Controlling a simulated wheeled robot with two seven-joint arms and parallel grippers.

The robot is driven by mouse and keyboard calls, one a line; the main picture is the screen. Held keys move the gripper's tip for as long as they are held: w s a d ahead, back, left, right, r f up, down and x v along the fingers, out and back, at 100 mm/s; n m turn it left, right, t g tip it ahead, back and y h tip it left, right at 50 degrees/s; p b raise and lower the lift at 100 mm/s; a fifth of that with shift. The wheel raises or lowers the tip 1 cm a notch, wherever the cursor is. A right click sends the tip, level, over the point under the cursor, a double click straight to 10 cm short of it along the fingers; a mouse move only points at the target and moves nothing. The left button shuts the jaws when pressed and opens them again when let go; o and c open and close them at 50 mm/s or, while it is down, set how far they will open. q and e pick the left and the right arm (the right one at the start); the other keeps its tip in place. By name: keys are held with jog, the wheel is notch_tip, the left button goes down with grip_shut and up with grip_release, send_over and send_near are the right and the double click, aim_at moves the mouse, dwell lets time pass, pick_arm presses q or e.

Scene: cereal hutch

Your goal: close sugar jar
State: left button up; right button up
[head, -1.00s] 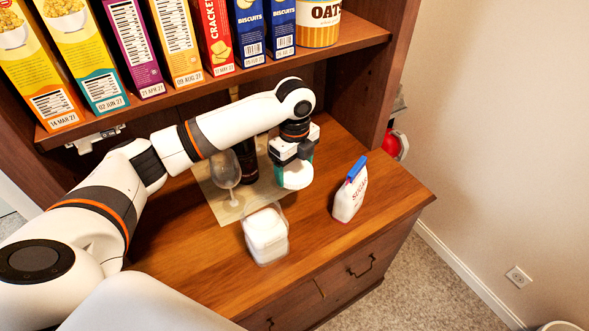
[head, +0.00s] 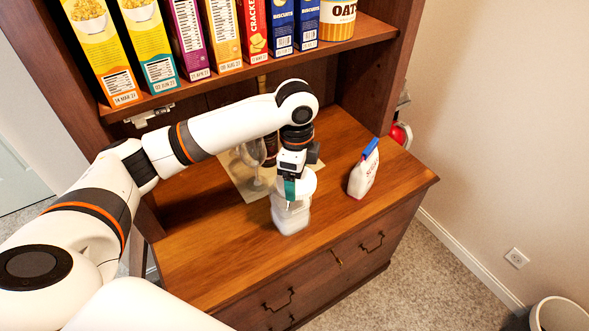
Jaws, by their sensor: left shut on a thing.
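The sugar jar (head: 291,217) is a clear squarish container with white contents, standing on the wooden counter near its front edge. My left gripper (head: 294,188) points down over the jar and is shut on a round white lid (head: 307,182). A teal finger shows against the lid. The lid is over the top of the jar, and I cannot tell whether it touches the rim. The gripper and lid hide the jar's mouth. My right gripper is not in view.
A glass (head: 252,155) lies or stands behind on a pale mat (head: 236,176); a dark bottle is partly hidden there. Cereal boxes (head: 157,50) fill the shelf above. The counter's front left is clear.

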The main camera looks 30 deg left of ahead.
pick_arm(q)
jog(key=s+d+f+n+b, duration=0.2)
jog(key=s+n+b, duration=0.1)
jog(key=s+n, duration=0.3)
jog(key=s+d+f+n+b, duration=0.2)
jog(key=s+n, duration=0.4)
jog(key=n, duration=0.3)
jog(key=shift+s+d+f+n+b, duration=0.2)
jog(key=shift+f+n+b, duration=0.1)
jog(key=shift+f+b, duration=0.6)
